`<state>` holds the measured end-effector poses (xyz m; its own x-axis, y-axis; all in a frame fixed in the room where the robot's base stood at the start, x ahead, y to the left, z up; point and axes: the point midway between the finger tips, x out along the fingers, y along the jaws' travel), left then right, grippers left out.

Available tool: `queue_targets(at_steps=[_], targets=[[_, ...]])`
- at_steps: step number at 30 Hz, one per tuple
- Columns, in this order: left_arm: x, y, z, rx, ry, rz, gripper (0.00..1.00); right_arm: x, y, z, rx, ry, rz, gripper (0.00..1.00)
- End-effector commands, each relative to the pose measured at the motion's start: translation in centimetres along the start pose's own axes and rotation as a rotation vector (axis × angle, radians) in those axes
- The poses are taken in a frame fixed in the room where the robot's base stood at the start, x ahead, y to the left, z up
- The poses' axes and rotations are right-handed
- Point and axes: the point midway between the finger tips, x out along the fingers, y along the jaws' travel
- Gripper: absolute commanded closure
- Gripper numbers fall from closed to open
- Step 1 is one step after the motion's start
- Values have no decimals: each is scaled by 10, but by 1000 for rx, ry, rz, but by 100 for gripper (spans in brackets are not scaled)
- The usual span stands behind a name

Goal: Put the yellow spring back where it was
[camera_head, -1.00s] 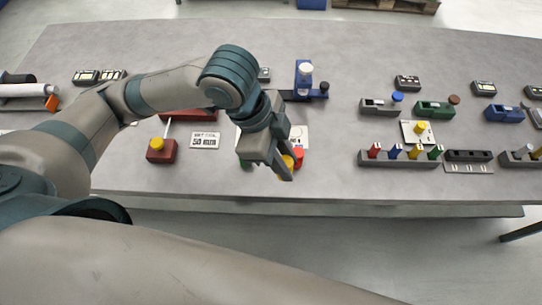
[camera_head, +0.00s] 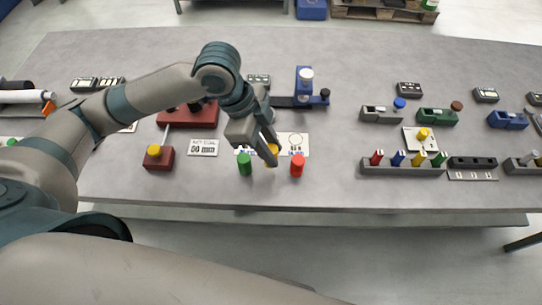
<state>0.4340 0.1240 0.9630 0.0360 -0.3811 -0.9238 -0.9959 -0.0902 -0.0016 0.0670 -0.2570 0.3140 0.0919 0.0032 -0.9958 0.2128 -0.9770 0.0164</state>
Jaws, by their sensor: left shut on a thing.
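My left gripper (camera_head: 269,155) is shut on a yellow piece (camera_head: 273,149), most likely the yellow spring, near the middle of the table. The jaws hide part of it, and I cannot tell whether it touches the table. A green cylinder (camera_head: 245,164) stands upright to its left and a red cylinder (camera_head: 297,166) upright to its right. My right gripper is not in view.
A red block with a yellow knob (camera_head: 155,160) and a "50 mm" card (camera_head: 203,147) are at left. A blue device (camera_head: 304,88) stands behind. A grey rack with coloured pegs (camera_head: 400,169) is at right. The table is clear between the red cylinder and the rack.

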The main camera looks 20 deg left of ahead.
Motion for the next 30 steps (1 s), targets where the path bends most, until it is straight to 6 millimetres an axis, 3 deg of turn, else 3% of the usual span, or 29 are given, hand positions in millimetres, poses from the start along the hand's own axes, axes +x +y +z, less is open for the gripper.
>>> queue_targets(at_steps=[5,15,28,29,30], targets=[[3,0,1,-1,0,1,98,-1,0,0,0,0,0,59],[35,1,15,-2,-1,2,98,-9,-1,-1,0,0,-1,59],[39,0,16,0,0,0,98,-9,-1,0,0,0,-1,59],[39,0,16,0,0,0,68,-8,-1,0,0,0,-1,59],[39,0,16,0,0,0,59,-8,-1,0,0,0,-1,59]])
